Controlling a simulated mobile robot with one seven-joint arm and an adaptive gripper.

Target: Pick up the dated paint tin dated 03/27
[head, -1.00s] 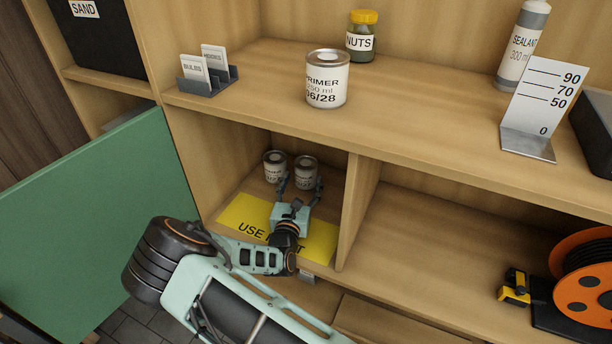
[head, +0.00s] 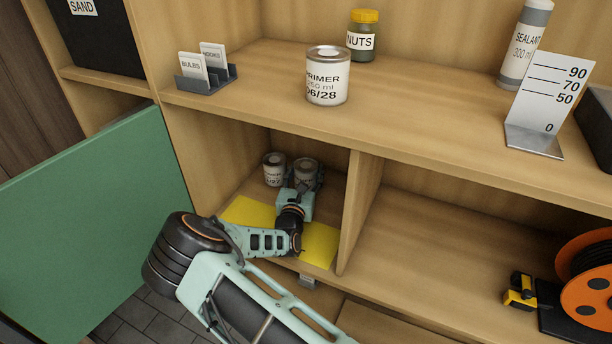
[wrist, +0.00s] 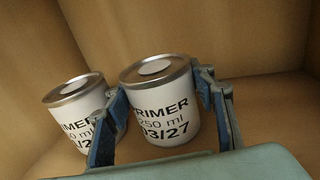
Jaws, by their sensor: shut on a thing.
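The paint tin dated 03/27 (wrist: 160,112) stands upright in the lower left compartment, white with a metal lid and the words PRIMER 250 ml. In the head view the same tin (head: 306,167) is partly hidden by my gripper (head: 304,184). In the wrist view my gripper (wrist: 161,112) has one finger on each side of this tin and is shut on it. A second primer tin (wrist: 78,112) stands close on the left, also seen in the head view (head: 274,168). The end of its date is hidden behind my left finger.
A yellow mat (head: 318,246) lies at the compartment's front, and a wooden divider (head: 360,205) stands close on the right. An open green door (head: 100,210) is at the left. Another primer tin (head: 328,82), dated 06/28, stands on the shelf above.

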